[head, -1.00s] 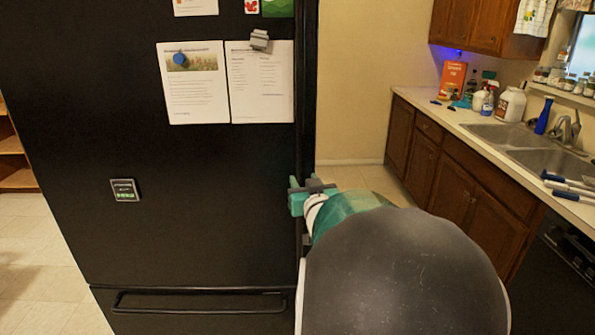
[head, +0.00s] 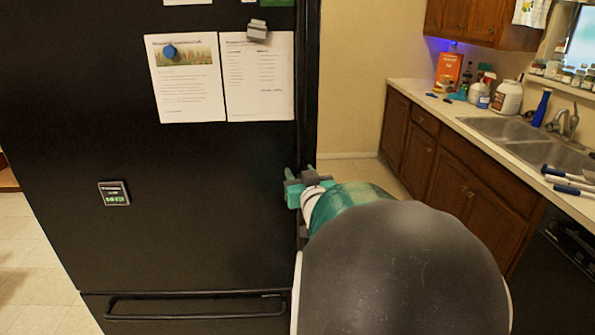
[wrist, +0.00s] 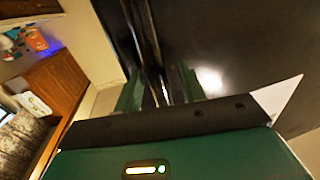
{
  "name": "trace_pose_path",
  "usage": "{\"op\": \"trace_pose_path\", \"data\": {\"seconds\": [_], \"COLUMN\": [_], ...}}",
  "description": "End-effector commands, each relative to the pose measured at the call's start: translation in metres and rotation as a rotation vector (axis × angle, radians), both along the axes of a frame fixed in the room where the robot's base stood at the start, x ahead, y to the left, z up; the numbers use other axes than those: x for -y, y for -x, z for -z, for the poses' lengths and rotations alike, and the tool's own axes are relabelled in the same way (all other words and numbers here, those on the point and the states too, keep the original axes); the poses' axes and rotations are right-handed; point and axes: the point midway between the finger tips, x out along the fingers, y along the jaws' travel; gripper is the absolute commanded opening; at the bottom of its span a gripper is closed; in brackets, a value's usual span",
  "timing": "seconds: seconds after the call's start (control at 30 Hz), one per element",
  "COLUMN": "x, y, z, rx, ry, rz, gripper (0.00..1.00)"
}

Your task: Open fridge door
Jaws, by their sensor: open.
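The black fridge door (head: 210,240) fills the left of the head view and looks shut. A dark vertical handle (head: 309,100) runs along its right edge. My gripper (head: 302,187) is at this edge, level with the lower part of the upper door. In the wrist view my gripper (wrist: 158,90) has its two green fingers apart, with the dark vertical edge or handle (wrist: 150,50) between or just beyond them. I cannot tell whether the fingers touch it. My arm hides the lower right edge of the fridge.
Papers (head: 187,80) and a small square magnet (head: 114,194) are on the door. A lower drawer handle (head: 195,305) runs below. On the right is a counter (head: 440,100) with a sink (head: 510,130), bottles and brown cabinets. Floor shows at the left (head: 35,270).

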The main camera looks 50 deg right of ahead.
Motion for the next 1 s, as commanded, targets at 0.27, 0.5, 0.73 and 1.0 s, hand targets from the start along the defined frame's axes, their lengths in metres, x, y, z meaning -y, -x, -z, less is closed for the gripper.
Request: {"op": "trace_pose_path", "data": {"seconds": [0.27,0.5,0.73,1.0], "x": [0.0,-0.0005,-0.0003,0.0006], "y": [0.0031,0.0043,0.0038,0.0026], "z": [0.0002,0.0003,0.0002,-0.0001], "rx": [0.0,0.0,0.001,0.001], "ry": [0.0,0.0,-0.001,-0.001], "rz": [0.001,0.001,0.001,0.002], "gripper": [0.4,0.38,0.0,0.0]}}
